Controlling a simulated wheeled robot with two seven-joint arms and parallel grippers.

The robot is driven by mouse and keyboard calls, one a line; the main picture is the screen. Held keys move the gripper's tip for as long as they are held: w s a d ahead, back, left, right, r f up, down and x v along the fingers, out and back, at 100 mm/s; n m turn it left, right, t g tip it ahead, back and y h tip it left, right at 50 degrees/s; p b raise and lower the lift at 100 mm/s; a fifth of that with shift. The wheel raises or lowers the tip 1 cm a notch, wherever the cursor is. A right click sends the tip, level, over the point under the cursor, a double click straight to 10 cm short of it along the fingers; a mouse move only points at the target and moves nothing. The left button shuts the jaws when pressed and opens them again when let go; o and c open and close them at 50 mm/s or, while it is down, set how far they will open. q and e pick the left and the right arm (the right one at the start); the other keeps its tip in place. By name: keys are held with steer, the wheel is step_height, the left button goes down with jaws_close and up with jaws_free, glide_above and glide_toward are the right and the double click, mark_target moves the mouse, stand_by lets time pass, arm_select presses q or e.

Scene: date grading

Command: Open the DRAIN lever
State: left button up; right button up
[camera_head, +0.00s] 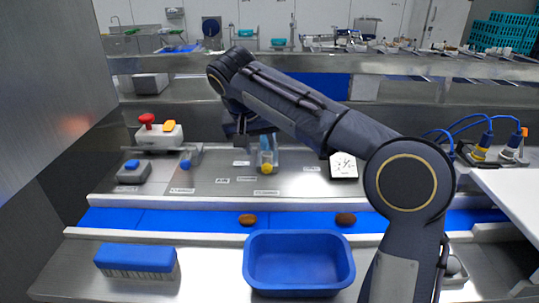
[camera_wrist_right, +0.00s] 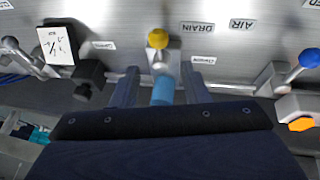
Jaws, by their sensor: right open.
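A lever with a yellow ball knob (camera_head: 267,168) stands on the steel panel, at the middle of the head view. In the right wrist view, the yellow knob (camera_wrist_right: 158,39) lies just beyond my fingertips, closest to the DRAIN label (camera_wrist_right: 197,28). My right gripper (camera_head: 258,142) hangs over this lever from behind it. In the wrist view, my right gripper (camera_wrist_right: 160,68) is open, its fingers on either side of a blue cylinder (camera_wrist_right: 163,92) behind the knob. Contact cannot be made out. My left gripper is not in view.
A blue-knobbed lever (camera_head: 185,164) stands to the left, near a red mushroom button (camera_head: 147,119) on a box.

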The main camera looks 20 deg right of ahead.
mark_target(267, 163)
steer(key=x, duration=0.7)
steer(key=shift+s+p, duration=0.1)
steer(key=shift+p, duration=0.3)
jaws_close()
steer(key=shift+d, duration=0.1)
